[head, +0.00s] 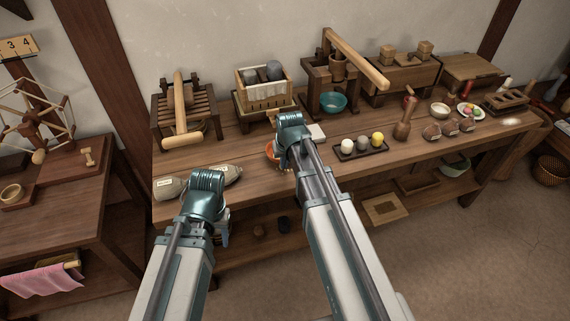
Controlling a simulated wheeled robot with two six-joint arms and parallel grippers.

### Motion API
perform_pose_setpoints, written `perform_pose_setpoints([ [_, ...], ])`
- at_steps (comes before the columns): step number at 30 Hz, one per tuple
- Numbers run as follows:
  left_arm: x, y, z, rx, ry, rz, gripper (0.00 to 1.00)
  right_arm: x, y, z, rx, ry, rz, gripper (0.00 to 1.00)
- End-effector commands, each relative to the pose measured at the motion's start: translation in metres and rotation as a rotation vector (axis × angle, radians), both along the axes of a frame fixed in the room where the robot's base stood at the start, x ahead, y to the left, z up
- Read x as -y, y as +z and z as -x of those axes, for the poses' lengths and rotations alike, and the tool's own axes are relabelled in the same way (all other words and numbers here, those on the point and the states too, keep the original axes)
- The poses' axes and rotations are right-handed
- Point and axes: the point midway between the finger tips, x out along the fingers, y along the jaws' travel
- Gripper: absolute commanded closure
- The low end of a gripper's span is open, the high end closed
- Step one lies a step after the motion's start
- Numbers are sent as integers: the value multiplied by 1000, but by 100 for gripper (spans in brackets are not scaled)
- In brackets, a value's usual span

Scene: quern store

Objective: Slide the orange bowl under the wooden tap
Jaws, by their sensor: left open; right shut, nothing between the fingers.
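The orange bowl (270,152) sits on the long wooden bench, mostly hidden behind my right gripper (284,160). Only its left side shows. The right gripper is shut and empty, right beside the bowl in the picture; I cannot tell whether they touch. My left gripper (223,238) is open, low in front of the bench's front edge and mostly hidden by its own wrist. A wooden stand with a slatted, cloth-lined box (264,93) is behind the bowl. I cannot make out the wooden tap clearly; part of the stand's front is hidden by my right wrist.
Two grey sacks (225,174) lie left of the bowl. A teal bowl (333,102) stands under a lever press (332,72). A dark tray with several balls (361,147) is to the right. The bench top (245,150) is clear just left of the orange bowl.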

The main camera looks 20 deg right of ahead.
Motion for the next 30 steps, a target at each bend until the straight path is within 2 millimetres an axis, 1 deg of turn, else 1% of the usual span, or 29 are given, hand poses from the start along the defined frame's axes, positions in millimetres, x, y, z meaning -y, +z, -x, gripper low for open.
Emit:
perform_pose_setpoints([
  [5, 0, 0, 0, 0, 0, 0, 50, 1, 0, -31, 0, 0, 0, 100],
  [9, 0, 0, 0, 0, 0, 0, 50, 3, 0, -66, 0, 0, 0, 100],
  [12, 0, 0, 0, 0, 0, 0, 50, 4, 0, -85, 0, 0, 0, 100],
  [15, 0, 0, 0, 0, 0, 0, 50, 4, 0, -89, 0, 0, 0, 100],
  [24, 0, 0, 0, 0, 0, 0, 50, 4, 0, -86, 0, 0, 0, 100],
  [30, 0, 0, 0, 0, 0, 0, 50, 4, 0, -78, 0, 0, 0, 100],
])
